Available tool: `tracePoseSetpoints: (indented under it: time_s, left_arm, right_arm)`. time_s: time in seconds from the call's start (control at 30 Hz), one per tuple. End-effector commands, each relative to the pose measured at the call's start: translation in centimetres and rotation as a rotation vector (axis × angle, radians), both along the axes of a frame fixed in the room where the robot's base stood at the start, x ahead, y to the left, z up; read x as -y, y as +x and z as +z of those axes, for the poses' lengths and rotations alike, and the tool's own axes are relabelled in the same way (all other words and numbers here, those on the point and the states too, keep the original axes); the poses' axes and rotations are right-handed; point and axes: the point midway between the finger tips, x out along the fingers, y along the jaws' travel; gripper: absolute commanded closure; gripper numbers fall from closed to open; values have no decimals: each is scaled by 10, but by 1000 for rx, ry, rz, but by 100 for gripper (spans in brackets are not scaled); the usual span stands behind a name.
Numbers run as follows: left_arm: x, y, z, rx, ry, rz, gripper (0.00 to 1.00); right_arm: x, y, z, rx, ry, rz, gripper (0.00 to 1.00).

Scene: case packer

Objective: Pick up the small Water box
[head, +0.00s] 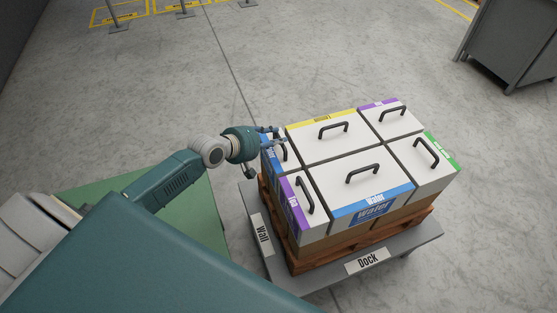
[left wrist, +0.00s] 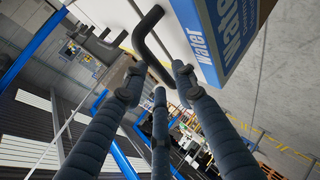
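The small Water box (head: 271,158) is at the left back corner of the stack, white on top with a blue label strip. My left gripper partly covers it. In the left wrist view its blue Water label (left wrist: 228,30) is at the top right. Its dark bar handle (left wrist: 147,38) reaches down near the fingertips. My left gripper (head: 272,137) is at the box's back left edge, by the handle. In the left wrist view its fingers (left wrist: 158,85) are spread apart, with the handle's end close to them; contact is unclear. My right gripper is not in view.
A larger Water box (head: 350,182), a yellow-labelled box (head: 318,138), purple-labelled boxes (head: 298,207) and a green-labelled box (head: 424,160) fill the wooden pallet (head: 330,257). It stands on a grey platform (head: 415,240) marked Wall and Dock. A grey bin (head: 515,50) is far right.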

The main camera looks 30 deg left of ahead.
Motion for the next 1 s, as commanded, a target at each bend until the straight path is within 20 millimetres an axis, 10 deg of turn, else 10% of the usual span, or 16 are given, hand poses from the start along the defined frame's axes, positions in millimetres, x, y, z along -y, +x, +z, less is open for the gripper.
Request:
tracePoseSetpoints:
  time_s: [0.47, 0.6, 1.0]
  left_arm:
    - [7, 25, -15, 0, 0, 1, 72]
    - [7, 24, -15, 0, 0, 1, 100]
    - [7, 25, -12, 6, -1, 1, 100]
  right_arm:
    - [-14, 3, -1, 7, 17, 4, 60]
    - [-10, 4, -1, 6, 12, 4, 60]
    - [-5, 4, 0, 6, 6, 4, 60]
